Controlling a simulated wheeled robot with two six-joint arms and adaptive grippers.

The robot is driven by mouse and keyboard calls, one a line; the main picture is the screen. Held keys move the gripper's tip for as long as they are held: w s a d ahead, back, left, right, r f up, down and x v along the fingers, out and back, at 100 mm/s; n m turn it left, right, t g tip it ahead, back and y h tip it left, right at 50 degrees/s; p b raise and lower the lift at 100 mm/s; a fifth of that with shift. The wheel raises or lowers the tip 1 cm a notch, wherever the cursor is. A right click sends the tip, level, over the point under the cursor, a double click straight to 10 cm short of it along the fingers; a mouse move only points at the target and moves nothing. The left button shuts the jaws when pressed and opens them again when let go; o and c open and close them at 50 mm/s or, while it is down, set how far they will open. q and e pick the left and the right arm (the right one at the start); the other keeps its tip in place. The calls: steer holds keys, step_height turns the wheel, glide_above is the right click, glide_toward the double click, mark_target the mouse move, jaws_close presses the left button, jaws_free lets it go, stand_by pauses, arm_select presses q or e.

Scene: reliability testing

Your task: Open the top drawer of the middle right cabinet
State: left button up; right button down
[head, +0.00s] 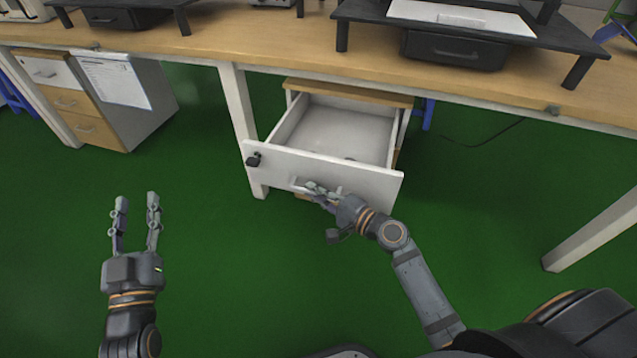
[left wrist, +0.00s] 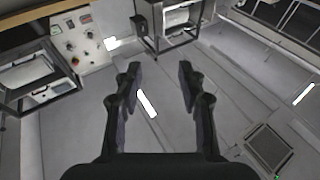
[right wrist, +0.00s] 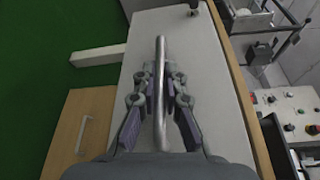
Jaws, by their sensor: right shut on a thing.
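The middle right cabinet (head: 350,92) stands under the workbench. Its white top drawer (head: 325,166) is pulled well out, and its inside looks mostly empty, with a small dark spot by the front panel. My right gripper (head: 318,190) is at the drawer front, shut on the drawer's metal handle (right wrist: 161,85), which runs between the fingers in the right wrist view. A lower wooden drawer with its own handle (right wrist: 84,134) shows in the right wrist view. My left gripper (head: 137,206) is open and empty over the green floor, left of the drawer.
The workbench (head: 200,45) runs along the back, with a white leg (head: 240,125) just left of the open drawer. Another cabinet (head: 125,100) stands at the left. Black monitor stands (head: 440,18) are on the bench. The green floor (head: 230,270) in front is clear.

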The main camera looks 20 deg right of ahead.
arm_select(q)
steer(key=shift+a+f+g, duration=0.1)
steer(key=shift+f+g, duration=0.8)
steer(key=shift+f, duration=1)
arm_select(e)
steer(key=shift+s+a, duration=0.65)
steer(key=shift+s, duration=0.35)
steer(key=c, duration=1.4)
jaws_free()
steer(key=v, duration=0.7)
steer(key=shift+s+d, duration=0.15)
steer(key=shift+s, duration=0.1)
